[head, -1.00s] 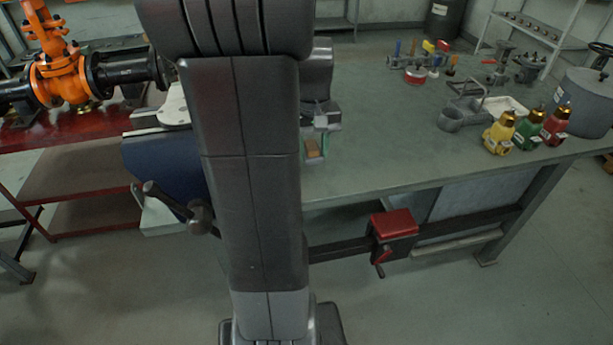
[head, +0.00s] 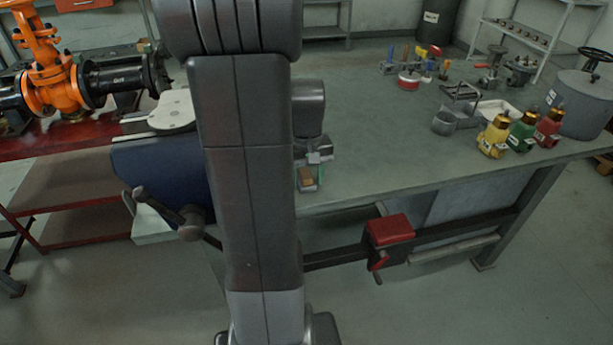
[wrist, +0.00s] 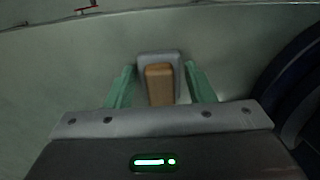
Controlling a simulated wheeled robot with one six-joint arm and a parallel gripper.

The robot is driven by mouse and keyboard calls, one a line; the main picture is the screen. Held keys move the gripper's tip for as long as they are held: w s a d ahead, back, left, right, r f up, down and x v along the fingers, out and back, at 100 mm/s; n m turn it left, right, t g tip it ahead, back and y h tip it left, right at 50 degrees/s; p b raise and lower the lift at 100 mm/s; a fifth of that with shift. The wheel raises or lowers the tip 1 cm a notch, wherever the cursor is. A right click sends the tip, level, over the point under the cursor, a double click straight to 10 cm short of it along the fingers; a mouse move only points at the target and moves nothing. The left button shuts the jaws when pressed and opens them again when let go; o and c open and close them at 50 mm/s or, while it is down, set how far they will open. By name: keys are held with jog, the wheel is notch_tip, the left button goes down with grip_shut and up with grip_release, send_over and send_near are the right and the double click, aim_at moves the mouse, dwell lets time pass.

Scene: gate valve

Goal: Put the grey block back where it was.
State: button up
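The grey block (wrist: 160,58) is between my gripper's two green fingers in the wrist view, with a brown piece (wrist: 159,86) on its near side. In the head view the same brown piece (head: 306,178) shows between the fingertips. I cannot tell whether the block touches the bench. My arm hides part of the bench.
A blue vise (head: 160,175) with a handle is at the bench's left front. Yellow (head: 494,138), green (head: 522,132) and red (head: 548,128) bottles, a grey pot (head: 582,105) and several tools stand right and behind. An orange valve (head: 50,88) is at left. The middle bench is clear.

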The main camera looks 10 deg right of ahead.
aim_at(307, 176)
jog(key=shift+o, duration=0.9)
jog(key=shift+r, duration=0.1)
notch_tip(307, 176, up, 12)
jog(key=p, duration=0.2)
jog(key=shift+r, duration=0.1)
notch_tip(307, 176, down, 12)
jog(key=shift+f+b, duration=0.15)
jog(key=shift+b, duration=0.9)
jog(key=shift+r+p, duration=0.45)
jog(key=shift+r, duration=1.45)
